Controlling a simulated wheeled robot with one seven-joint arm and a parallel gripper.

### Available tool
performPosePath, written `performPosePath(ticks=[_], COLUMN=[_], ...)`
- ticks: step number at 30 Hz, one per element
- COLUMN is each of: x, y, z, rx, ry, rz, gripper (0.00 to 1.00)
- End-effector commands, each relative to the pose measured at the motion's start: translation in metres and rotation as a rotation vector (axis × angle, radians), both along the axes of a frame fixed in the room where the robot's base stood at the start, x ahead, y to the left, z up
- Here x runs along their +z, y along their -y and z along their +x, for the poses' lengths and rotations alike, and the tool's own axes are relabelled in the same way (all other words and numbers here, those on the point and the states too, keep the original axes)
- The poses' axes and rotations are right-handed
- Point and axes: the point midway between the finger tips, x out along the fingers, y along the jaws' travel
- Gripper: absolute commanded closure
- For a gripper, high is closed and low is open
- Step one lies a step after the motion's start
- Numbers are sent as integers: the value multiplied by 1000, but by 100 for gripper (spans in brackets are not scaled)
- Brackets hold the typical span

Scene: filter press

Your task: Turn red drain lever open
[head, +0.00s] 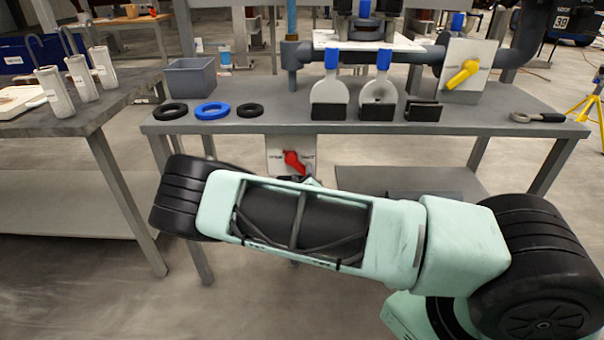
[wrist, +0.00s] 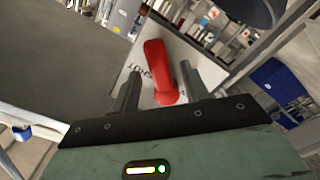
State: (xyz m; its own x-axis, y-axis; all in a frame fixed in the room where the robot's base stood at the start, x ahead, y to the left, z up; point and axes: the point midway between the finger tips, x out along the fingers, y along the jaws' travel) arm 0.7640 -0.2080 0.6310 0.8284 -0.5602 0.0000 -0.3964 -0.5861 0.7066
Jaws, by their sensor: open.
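The red drain lever (head: 294,161) is on a white plate (head: 274,156) below the front edge of the table. In the head view it slants down to the right. In the wrist view the red lever (wrist: 157,70) stands between the two dark fingers of my gripper (wrist: 160,72). The fingers are apart, one on each side of it, with a gap visible on the left. Contact on the right side cannot be told. The word SHUT shows on the plate beside the lever. In the head view my arm hides most of the gripper.
The grey table (head: 230,127) holds black rings, a blue ring (head: 212,110), a grey bin (head: 190,77) and two white paddles with blue handles. A yellow lever (head: 462,74) is on another plate at the right. A side table (head: 60,120) with white cylinders stands left.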

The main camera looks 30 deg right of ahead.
Motion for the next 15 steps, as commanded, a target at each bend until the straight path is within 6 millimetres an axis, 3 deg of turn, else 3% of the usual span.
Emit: performPosePath(ticks=[6, 15], x=[0, 0], y=[10, 11], z=[14, 16], rx=[0, 0], ry=[-1, -1], rz=[-1, -1], gripper=[55, 55])
